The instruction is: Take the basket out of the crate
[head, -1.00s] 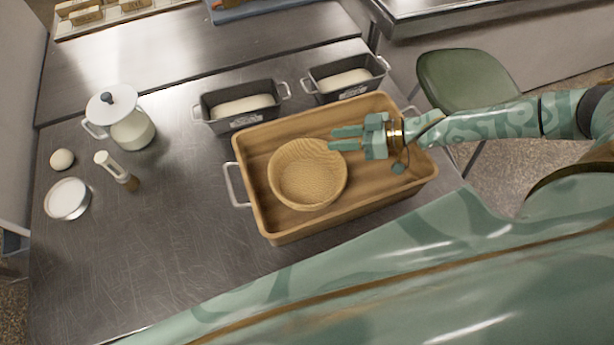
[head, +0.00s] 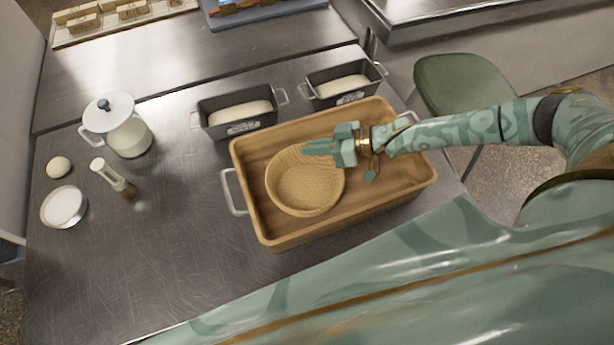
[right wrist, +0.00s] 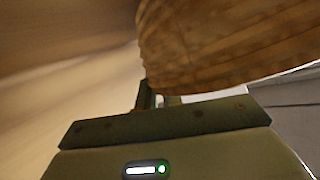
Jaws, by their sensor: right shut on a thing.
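The basket (head: 303,192) is a round, pale woven bowl. It sits inside the wooden crate (head: 275,238), in its left half, and looks upright. My right gripper (head: 322,146) reaches in from the right and is shut on the basket's upper right rim. In the right wrist view the basket's ribbed side (right wrist: 225,45) fills the upper right, close against the fingers, which are mostly hidden there. I cannot tell whether the basket's base touches the crate floor. My left gripper is not in view.
Two dark loaf tins with dough, left (head: 238,112) and right (head: 345,83), stand just behind the crate. Steel table is bare left of the crate.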

